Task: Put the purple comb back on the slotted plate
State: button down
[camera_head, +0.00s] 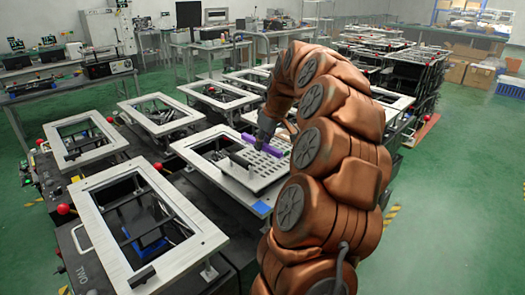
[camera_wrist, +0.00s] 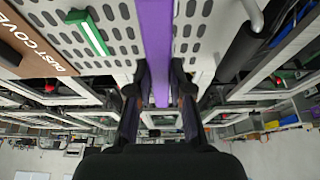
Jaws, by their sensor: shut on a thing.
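The purple comb (camera_head: 262,146) is a long bar held in my gripper (camera_head: 259,142) just above the slotted plate. In the wrist view the purple comb (camera_wrist: 156,45) runs from the top edge down between the two fingers of my gripper (camera_wrist: 159,88), which are shut on it. The slotted plate (camera_head: 262,176) is light grey with rows of slots and sits in a white-framed fixture under my arm. Its slots (camera_wrist: 118,32) also show in the wrist view on both sides of the comb. I cannot tell whether the comb touches the plate.
A green-and-white handle (camera_wrist: 90,33) and a brown "DUST COVER" board (camera_wrist: 35,48) lie left of the comb. White-framed fixtures (camera_head: 84,140) stand close around, some with red knobs (camera_head: 63,209). Green floor is open at the right.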

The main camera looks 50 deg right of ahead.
aim_at(263, 162)
jog(key=shift+f+p, duration=0.5)
jog(key=shift+f, duration=1.3)
jog(key=c, duration=1.1)
grip_release()
jog(key=shift+o, duration=0.2)
jog(key=b+v, duration=0.2)
jog(key=v, duration=1)
jog(key=shift+a+r, duration=0.1)
jog(key=shift+w, duration=0.1)
